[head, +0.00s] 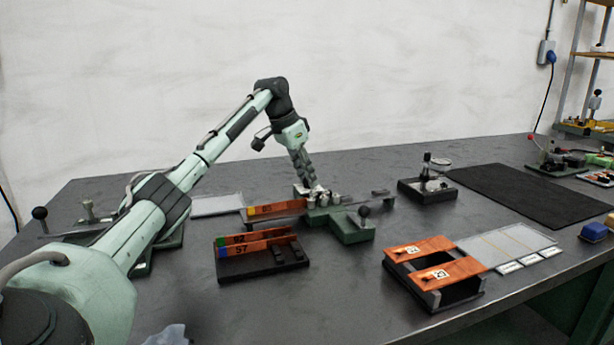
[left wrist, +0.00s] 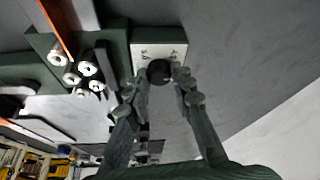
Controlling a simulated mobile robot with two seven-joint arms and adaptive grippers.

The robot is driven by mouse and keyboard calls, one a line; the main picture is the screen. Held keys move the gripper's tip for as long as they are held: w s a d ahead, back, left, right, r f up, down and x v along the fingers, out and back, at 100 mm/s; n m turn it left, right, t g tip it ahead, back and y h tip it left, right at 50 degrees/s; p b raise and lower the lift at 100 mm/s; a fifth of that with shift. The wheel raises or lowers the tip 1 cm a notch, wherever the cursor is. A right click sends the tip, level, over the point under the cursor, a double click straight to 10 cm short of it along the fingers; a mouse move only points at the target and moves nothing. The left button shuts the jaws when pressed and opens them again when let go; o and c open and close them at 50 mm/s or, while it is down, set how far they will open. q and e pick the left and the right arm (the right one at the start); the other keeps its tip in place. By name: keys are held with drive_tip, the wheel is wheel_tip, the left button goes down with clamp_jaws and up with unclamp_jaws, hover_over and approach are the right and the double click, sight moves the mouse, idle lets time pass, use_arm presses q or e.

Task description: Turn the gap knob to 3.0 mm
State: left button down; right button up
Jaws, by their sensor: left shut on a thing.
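The gap knob (left wrist: 158,69) is a dark round knob in front of a pale scale plate (left wrist: 160,50) in the left wrist view. The marks on the plate are too small to read. My left gripper (left wrist: 160,82) has a finger on each side of the knob and is shut on it. In the head view my left gripper (head: 312,188) reaches down to the green roller machine (head: 345,226), and I cannot make out the knob there. The metal rollers (left wrist: 88,68) show beside the plate in the left wrist view. My right gripper is in neither view.
A copper strip (head: 278,208) lies at the machine's left side. A black rack (head: 262,264) with copper strips stands in front. A tray with numbered copper pieces (head: 420,249) is at right. A black mat (head: 525,196) lies farther right.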

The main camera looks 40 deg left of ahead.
use_arm(q)
drive_tip(key=m+h, duration=0.1)
drive_tip(key=m, duration=0.3)
drive_tip(key=shift+w+m+g+h, duration=0.1)
drive_tip(key=shift+m+g+h, duration=0.2)
drive_tip(key=shift+g+h, duration=0.1)
drive_tip(key=shift+a+m+g+h, duration=0.15)
drive_tip(key=shift+m+g+h, duration=0.35)
drive_tip(key=shift+m, duration=1.5)
